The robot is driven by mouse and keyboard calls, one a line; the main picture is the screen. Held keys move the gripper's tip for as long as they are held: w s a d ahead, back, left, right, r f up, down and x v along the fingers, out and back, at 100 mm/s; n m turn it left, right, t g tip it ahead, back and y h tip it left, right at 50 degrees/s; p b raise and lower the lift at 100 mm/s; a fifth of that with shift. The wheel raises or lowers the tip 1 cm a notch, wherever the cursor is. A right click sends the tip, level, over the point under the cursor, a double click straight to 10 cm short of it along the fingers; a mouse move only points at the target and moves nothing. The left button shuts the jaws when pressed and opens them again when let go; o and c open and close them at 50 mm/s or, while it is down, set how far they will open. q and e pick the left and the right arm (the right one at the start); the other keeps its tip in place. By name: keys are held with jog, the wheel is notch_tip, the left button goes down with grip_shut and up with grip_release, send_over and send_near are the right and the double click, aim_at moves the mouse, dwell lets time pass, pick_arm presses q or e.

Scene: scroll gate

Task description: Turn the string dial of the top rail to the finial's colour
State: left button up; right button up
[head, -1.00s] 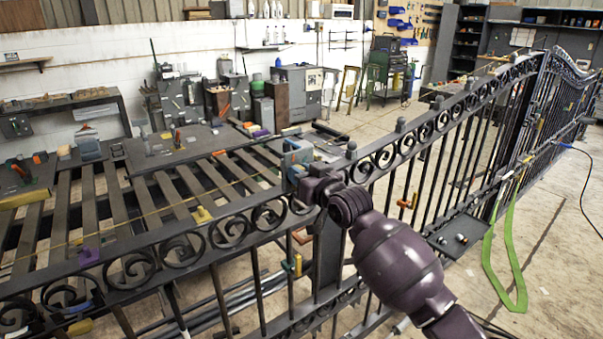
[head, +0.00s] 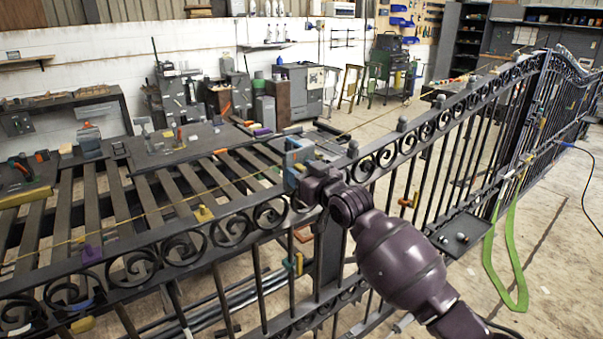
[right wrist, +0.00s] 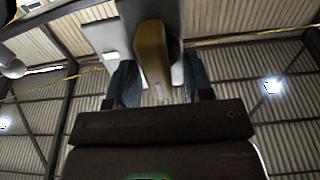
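The dark gate (head: 432,132) runs from lower left to upper right in the head view, with scrolls under its top rail. Small grey knob-like finials (head: 402,124) stand on the rail. My right gripper (head: 293,158) is at the top rail, beside a blue-grey block-like part. In the right wrist view, its two teal fingers (right wrist: 160,88) are apart, with a tan, lever-like piece (right wrist: 152,58) between them and a slim gap showing. A pale grey plate (right wrist: 108,38) is behind that piece. I cannot make out a dial face or its colour. My left gripper is out of view.
A yellow string (head: 150,212) runs along the gate. A purple tab (head: 91,253) and a yellow tab (head: 203,214) sit at the left. A small tray (head: 459,236) and a green strap (head: 520,283) hang at the right. A slatted bench (head: 120,190) stands behind the gate.

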jog(key=shift+s+d, duration=0.1)
jog(key=v, duration=1)
jog(key=shift+s+d, duration=0.15)
jog(key=shift+s, duration=0.1)
